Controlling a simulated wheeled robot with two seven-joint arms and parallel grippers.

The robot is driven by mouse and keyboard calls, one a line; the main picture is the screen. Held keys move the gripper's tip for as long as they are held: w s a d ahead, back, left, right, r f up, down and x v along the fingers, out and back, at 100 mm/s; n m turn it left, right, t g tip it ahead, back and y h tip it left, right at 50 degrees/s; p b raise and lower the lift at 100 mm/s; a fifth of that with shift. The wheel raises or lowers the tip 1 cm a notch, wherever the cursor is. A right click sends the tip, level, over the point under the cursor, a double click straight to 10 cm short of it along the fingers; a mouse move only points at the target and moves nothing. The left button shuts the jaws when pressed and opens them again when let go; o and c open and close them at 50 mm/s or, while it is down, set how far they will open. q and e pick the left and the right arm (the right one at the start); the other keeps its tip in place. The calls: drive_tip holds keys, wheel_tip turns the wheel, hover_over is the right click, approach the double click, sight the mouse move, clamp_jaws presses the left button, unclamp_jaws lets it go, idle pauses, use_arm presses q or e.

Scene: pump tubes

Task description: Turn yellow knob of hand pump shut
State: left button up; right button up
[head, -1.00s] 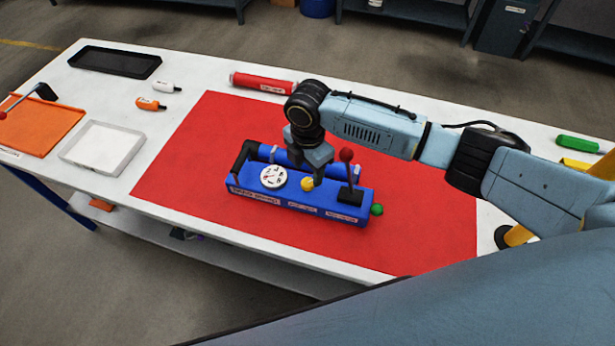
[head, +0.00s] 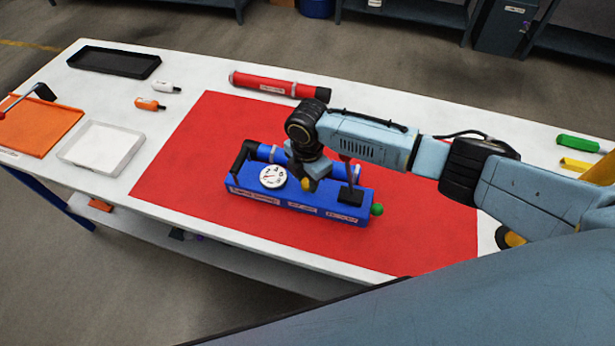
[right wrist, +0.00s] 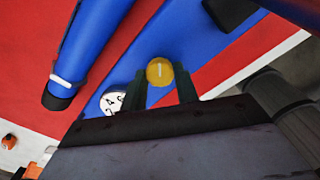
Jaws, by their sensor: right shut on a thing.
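The blue hand pump (head: 255,195) lies on the red mat. It has a white dial gauge (head: 272,176), a black handle at its left end and a green part (head: 377,209) at its right end. The yellow knob (head: 308,185) is on its top, right of the gauge, mostly covered by my right gripper (head: 307,181) in the head view. In the right wrist view the yellow knob (right wrist: 160,71) shows with a pale line on it, between the fingers of my right gripper (right wrist: 160,88). The right gripper is shut on the knob. My left gripper is not in view.
A red cylinder (head: 278,86) lies behind the red mat (head: 420,240). An orange tray (head: 40,125), a white tray (head: 75,155) and a black tray (head: 115,62) are at the left. Green and yellow items lie at the far right. The mat's front right is clear.

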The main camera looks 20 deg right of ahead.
idle(0.3)
drive_tip(key=shift+n, duration=0.5)
drive_tip(key=n, duration=0.3)
drive_tip(key=shift+p, duration=0.4)
drive_tip(key=n, duration=0.4)
drive_tip(key=shift+n, duration=0.3)
drive_tip(key=n, duration=0.4)
drive_tip(key=n+b, duration=0.1)
drive_tip(key=n, duration=0.4)
drive_tip(key=shift+n, duration=0.3)
drive_tip(key=o, duration=1)
drive_tip(key=shift+c, duration=0.2)
